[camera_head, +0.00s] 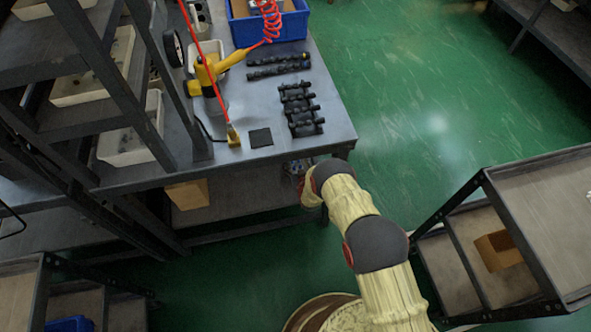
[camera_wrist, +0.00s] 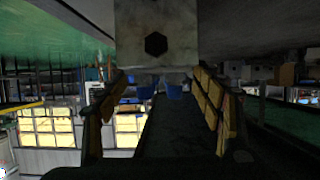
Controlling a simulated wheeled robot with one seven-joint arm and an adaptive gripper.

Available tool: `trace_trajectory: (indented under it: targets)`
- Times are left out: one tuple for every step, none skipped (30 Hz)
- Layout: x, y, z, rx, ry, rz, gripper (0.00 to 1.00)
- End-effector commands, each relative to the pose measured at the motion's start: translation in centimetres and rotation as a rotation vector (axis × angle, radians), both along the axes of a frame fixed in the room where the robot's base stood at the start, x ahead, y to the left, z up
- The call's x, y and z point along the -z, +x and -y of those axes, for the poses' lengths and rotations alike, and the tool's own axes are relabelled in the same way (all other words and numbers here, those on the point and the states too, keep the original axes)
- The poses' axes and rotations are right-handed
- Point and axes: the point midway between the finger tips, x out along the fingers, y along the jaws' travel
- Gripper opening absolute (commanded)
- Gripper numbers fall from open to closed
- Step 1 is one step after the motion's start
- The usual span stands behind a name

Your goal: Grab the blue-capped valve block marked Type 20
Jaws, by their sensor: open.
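In the wrist view, which looks upside down, a pale grey block (camera_wrist: 155,40) with a dark hexagonal mark or hole fills the top centre. Two blue caps (camera_wrist: 173,91) show at its lower edge in the picture. No Type 20 marking is legible. My gripper (camera_wrist: 160,82) is open, with yellow-padded fingers to the left and right of the block's blue-capped end. I cannot tell whether either finger touches it. In the head view my arm reaches the workbench's front right corner, and my gripper is mostly hidden there; the block is not clearly visible.
The workbench (camera_head: 225,165) carries several black valve-like parts (camera_head: 300,108), a yellow tool (camera_head: 213,70) and a blue bin (camera_head: 268,27). A lower shelf (camera_head: 240,204) holds a cardboard box (camera_head: 186,194). A cart (camera_head: 535,215) stands at right. Green floor (camera_head: 430,100) is clear beyond the bench.

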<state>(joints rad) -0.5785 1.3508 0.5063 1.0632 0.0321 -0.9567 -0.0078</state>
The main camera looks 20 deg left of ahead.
Motion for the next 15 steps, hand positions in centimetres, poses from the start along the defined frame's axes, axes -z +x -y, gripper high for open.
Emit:
trace_trajectory:
  targets:
    - [0.32, 0.29, -0.17, 0.0, 0.0, 0.0, 0.67]
    - [0.33, 0.4, -0.24, 0.0, 0.0, 0.0, 0.67]
    - [0.31, 0.52, -0.29, 0.0, 0.0, 0.0, 0.67]
    - [0.28, 0.56, -0.33, 0.0, 0.0, 0.0, 0.67]
    - [0.25, 0.59, -0.35, 0.0, 0.0, 0.0, 0.67]
    - [0.21, 0.59, -0.35, 0.0, 0.0, 0.0, 0.67]
    - [0.18, 0.6, -0.35, 0.0, 0.0, 0.0, 0.67]
    - [0.17, 0.59, -0.35, 0.0, 0.0, 0.0, 0.67]
    - [0.15, 0.59, -0.35, 0.0, 0.0, 0.0, 0.67]
    - [0.15, 0.59, -0.35, 0.0, 0.0, 0.0, 0.66]
    - [0.16, 0.58, -0.35, 0.0, 0.0, 0.0, 0.64]
    - [0.16, 0.58, -0.34, 0.0, 0.0, 0.0, 0.62]
    - [0.16, 0.58, -0.34, 0.0, 0.0, 0.0, 0.6]
    - [0.17, 0.57, -0.34, 0.0, 0.0, 0.0, 0.59]
    - [0.17, 0.57, -0.34, 0.0, 0.0, 0.0, 0.56]
